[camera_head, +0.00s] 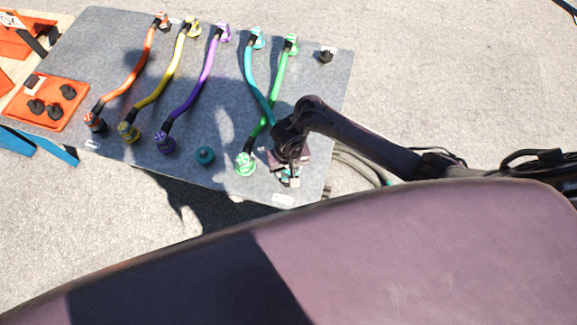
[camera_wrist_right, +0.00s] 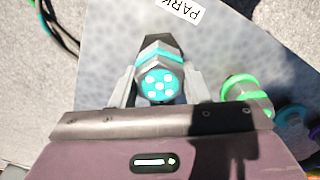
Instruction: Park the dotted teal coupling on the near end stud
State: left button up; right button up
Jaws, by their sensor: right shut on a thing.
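The dotted teal coupling (camera_wrist_right: 160,84) shows in the right wrist view, its teal face with white dots towards the camera and a grey body with a teal band behind it. My right gripper (camera_wrist_right: 161,90) is shut on it, one finger on each side. In the head view, my right gripper (camera_head: 287,176) is over the near right part of the grey board (camera_head: 225,105), and the teal hose (camera_head: 253,83) runs down to it. The near end stud is not visible; my gripper may hide it. A PARK label (camera_wrist_right: 182,10) lies close by. My left gripper is not in view.
The green coupling (camera_head: 245,164) sits just left of my gripper. A bare teal socket (camera_head: 204,156) is farther left. Purple (camera_head: 200,79), yellow (camera_head: 164,82) and orange (camera_head: 132,76) hoses cross the board. A dark stud (camera_head: 326,56) stands at the far right corner.

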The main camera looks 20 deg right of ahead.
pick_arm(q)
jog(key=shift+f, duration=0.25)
pick_arm(e)
jog(key=shift+f, duration=0.5)
jog(key=o, duration=1.2)
notch_tip(320, 180, up, 3)
jog(key=shift+r+p, duration=0.1)
jog(key=shift+p, duration=0.7)
notch_tip(320, 180, up, 4)
jog(key=shift+p, duration=1.2)
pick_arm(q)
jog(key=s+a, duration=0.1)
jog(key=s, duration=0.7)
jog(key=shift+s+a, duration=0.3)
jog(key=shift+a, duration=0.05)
pick_arm(e)
jog(key=shift+r, duration=0.35)
